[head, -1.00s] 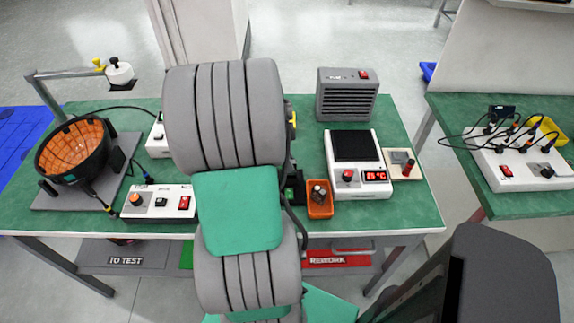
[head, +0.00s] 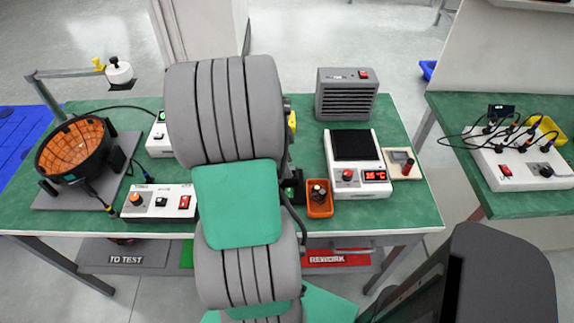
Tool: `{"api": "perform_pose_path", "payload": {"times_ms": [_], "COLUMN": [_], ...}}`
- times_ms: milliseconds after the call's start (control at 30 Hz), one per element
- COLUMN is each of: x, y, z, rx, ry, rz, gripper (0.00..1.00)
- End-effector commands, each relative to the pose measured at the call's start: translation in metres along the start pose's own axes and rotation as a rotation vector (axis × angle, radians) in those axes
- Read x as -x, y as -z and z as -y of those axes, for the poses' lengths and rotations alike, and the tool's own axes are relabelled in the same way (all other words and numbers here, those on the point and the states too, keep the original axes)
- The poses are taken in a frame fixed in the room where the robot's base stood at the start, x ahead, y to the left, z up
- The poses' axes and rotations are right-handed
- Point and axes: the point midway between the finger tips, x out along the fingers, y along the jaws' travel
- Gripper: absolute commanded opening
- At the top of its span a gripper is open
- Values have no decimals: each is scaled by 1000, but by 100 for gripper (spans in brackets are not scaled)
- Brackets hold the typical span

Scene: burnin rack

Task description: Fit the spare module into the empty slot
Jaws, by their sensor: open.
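My arm fills the middle of the head view and hides the centre of the green bench. My gripper is hidden behind it, so its fingers do not show. I cannot make out the spare module or the empty slot. A small orange bin (head: 319,207) right of my arm holds small dark parts, too small to identify. A small yellow piece (head: 292,122) and a dark item with a green spot (head: 291,190) peek out at the arm's right edge; I cannot tell what they are.
The green bench (head: 408,213) carries an orange-lined bowl (head: 75,150), white control boxes (head: 160,203), a grey heater (head: 346,94) and a hotplate unit (head: 352,160). A second bench (head: 440,110) at right holds a cabled white box (head: 520,165). Grey TO TEST and red REWORK areas lie below.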

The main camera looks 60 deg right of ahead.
Motion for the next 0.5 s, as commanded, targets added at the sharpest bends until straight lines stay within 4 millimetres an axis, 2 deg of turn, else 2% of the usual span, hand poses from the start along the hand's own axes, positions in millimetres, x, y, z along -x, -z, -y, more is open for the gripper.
{"api": "perform_pose_path", "payload": {"times_ms": [300, 400, 500], "x": [79, 97, 106], "y": [-1, 0, 0], "z": [1, 1, 0], "rx": [2, 0, 1], "ry": [6, 4, 2], "rz": [1, 1, 1], "gripper": [41, 41, 41]}}
